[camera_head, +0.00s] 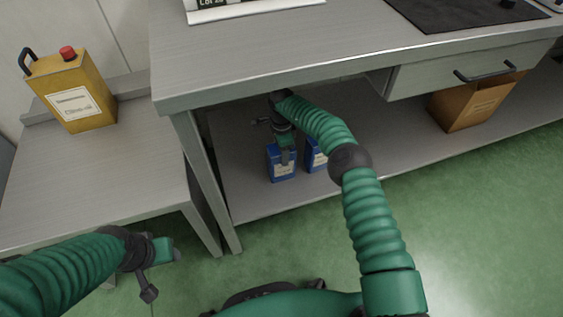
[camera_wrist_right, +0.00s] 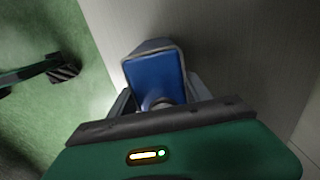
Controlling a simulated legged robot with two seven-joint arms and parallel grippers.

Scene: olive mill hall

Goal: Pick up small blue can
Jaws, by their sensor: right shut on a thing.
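A small blue can (camera_head: 282,165) with a white label is on the lower shelf (camera_head: 245,200) under the workbench. My right gripper (camera_head: 285,150) reaches under the bench top from above and is shut on this can. In the right wrist view the blue can (camera_wrist_right: 157,80) sits between the fingers of the right gripper (camera_wrist_right: 160,100). A second blue can (camera_head: 315,155) stands just to the right, partly hidden by my right arm. My left gripper (camera_head: 160,270) is low at the left, away from the cans; its fingers are not clear enough to tell their opening.
A yellow oil can (camera_head: 75,95) with a red cap stands on a side table (camera_head: 95,190) at the left. A cardboard box (camera_head: 472,103) is on the lower shelf at right. The bench top (camera_head: 330,45) and a drawer (camera_head: 470,72) overhang the shelf. Green floor is clear in front.

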